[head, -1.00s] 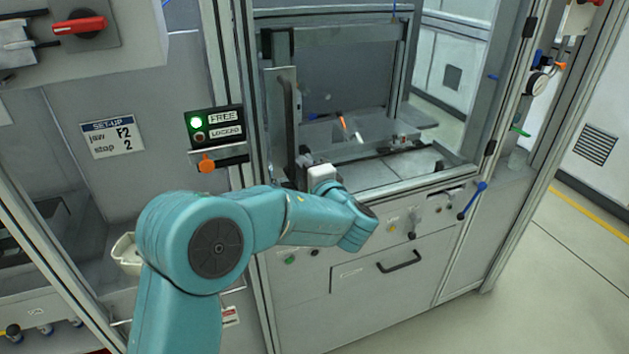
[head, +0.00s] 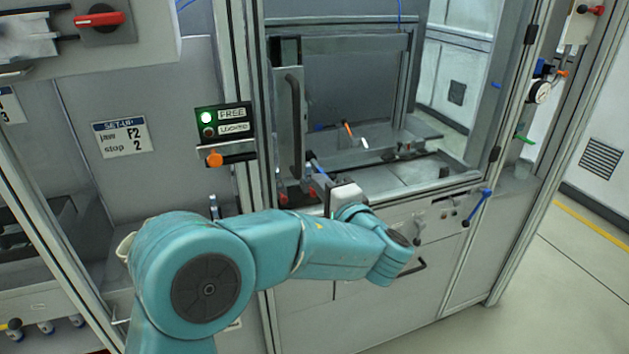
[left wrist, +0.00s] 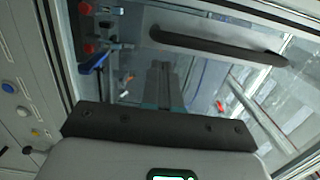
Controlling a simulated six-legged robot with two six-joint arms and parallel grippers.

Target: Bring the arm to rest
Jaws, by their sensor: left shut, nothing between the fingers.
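My left arm (head: 320,245), teal, comes in from the lower left and reaches across the front of a grey machine. Its left gripper (head: 318,178) points away from me toward the machine's opening, by the dark vertical door handle (head: 294,125). It is shut and holds nothing. In the left wrist view the narrow dark fingers (left wrist: 164,84) stick out beyond the dark bar of my gripper. The fingertips are small in the head view, and I cannot tell how close they are to the machine. My right gripper is not in view.
The machine's bay (head: 400,175) lies behind the gripper. A FREE/LOCKED panel (head: 224,120) with its upper lamp lit green is at left, above an orange knob (head: 215,158). A blue-handled lever (head: 478,207) juts out at right. Open floor (head: 540,300) lies at the lower right.

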